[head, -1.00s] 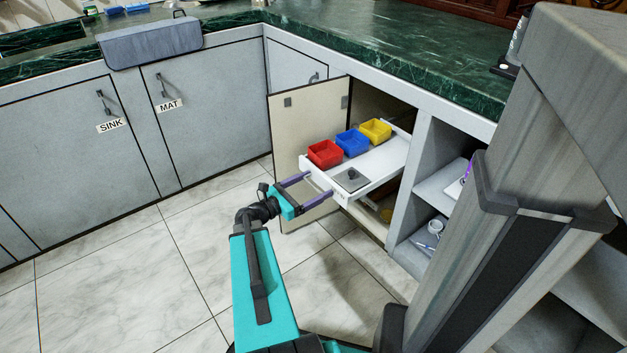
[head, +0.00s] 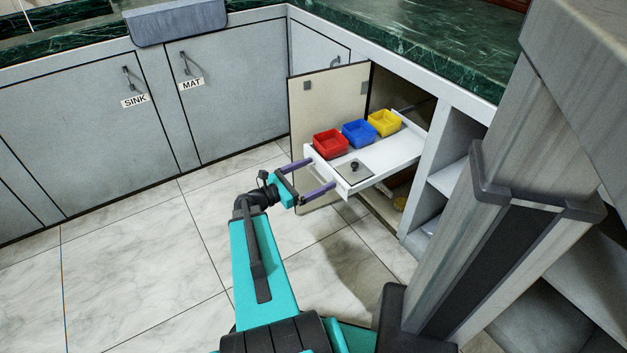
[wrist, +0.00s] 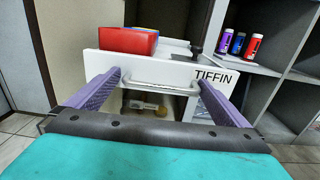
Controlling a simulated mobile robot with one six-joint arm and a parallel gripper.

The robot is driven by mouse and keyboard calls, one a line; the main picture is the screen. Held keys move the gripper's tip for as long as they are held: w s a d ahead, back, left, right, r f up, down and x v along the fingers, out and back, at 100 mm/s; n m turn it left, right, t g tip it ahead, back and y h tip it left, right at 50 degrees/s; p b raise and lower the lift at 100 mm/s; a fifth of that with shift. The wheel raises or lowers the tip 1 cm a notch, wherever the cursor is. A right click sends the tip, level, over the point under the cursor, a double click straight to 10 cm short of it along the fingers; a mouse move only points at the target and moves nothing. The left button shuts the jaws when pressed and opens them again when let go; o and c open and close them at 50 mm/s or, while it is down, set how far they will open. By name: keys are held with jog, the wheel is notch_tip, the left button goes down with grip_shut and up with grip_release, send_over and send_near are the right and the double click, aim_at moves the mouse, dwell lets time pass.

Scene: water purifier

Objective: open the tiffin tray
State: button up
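The white tiffin tray (head: 383,167) is slid out of the cabinet in the head view. It carries a red box (head: 330,143), a blue box (head: 358,133), a yellow box (head: 384,122) and a grey lid with a dark knob (head: 354,168). In the wrist view its front, labelled TIFFIN (wrist: 213,76), has a pale bar handle (wrist: 160,88). My gripper (head: 322,172) is in front of the tray, with its two purple fingers spread wide. In the wrist view the fingers (wrist: 170,82) stand either side of the handle, and nothing is clamped. Whether the fingertips touch the tray front cannot be told.
An open cabinet door (head: 321,115) stands left of the tray. Open shelves (head: 446,180) lie to the right, with several bottles (wrist: 238,44) in the wrist view. Closed SINK and MAT doors are at left. The tiled floor (head: 130,260) is clear.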

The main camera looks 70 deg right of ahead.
jog(key=shift+a, duration=0.15)
jog(key=p+v, duration=0.3)
jog(key=v, duration=1)
jog(key=shift+w+a+p, duration=0.2)
jog(key=shift+p, duration=0.1)
dwell(0.5)
